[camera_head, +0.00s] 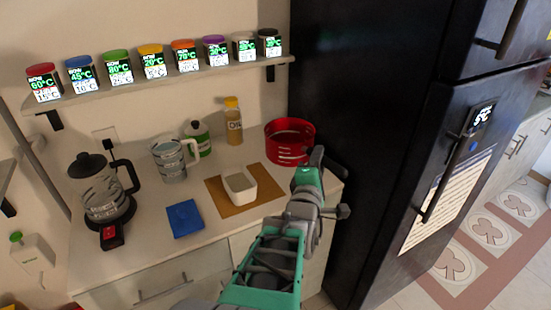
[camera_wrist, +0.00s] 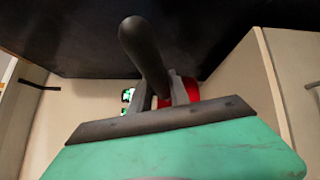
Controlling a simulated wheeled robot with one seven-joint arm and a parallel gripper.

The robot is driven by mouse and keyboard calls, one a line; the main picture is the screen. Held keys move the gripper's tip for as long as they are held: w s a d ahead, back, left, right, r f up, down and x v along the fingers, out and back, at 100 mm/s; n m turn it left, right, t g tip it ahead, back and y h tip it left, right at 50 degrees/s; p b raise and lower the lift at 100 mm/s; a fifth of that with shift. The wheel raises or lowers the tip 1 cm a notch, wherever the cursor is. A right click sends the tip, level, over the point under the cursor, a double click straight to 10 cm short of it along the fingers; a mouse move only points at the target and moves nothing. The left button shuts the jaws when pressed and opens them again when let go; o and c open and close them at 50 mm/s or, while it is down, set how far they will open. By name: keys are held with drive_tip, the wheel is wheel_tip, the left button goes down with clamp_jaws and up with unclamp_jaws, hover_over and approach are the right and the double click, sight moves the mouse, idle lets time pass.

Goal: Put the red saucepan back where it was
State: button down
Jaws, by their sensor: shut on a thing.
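The red saucepan (camera_head: 287,154) is at the right rear of the counter, close to the black fridge, and looks upright. I cannot tell whether its base touches the counter. My gripper (camera_head: 318,170) is at the saucepan's right front side, shut on its dark handle. In the wrist view the dark handle (camera_wrist: 146,52) passes between the fingers of my gripper (camera_wrist: 160,92). A bit of the red pan wall (camera_wrist: 191,90) shows behind them; most of the pan is hidden there.
A white bowl (camera_head: 240,190) sits on a brown mat (camera_head: 216,196) left of my arm. An oil bottle (camera_head: 233,124) and a green bottle (camera_head: 199,139) stand behind. The black fridge (camera_head: 365,110) closes off the right. A spice shelf (camera_head: 180,79) runs above.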

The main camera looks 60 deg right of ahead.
sight(307, 157)
drive_tip(key=w+d+f, duration=0.1)
drive_tip(key=w+d, duration=0.1)
drive_tip(key=w+d+f+b, duration=0.1)
drive_tip(key=w+d+f, duration=0.1)
drive_tip(key=w+d+f+b, duration=0.1)
drive_tip(key=w+d, duration=0.1)
drive_tip(key=d, duration=0.1)
drive_tip(key=shift+d+f, duration=0.1)
drive_tip(key=shift+f, duration=0.1)
drive_tip(key=w+d+f, duration=0.1)
drive_tip(key=f, duration=0.1)
drive_tip(key=w+d+f+b, duration=0.1)
drive_tip(key=f, duration=0.2)
drive_tip(key=w+d+f+b, duration=0.1)
drive_tip(key=f, duration=0.2)
drive_tip(key=shift+d+f, duration=0.25)
drive_tip(key=shift+s+r, duration=0.1)
drive_tip(key=shift+f, duration=0.25)
drive_tip(key=c, duration=1.2)
unclamp_jaws()
drive_tip(key=shift+c, duration=0.2)
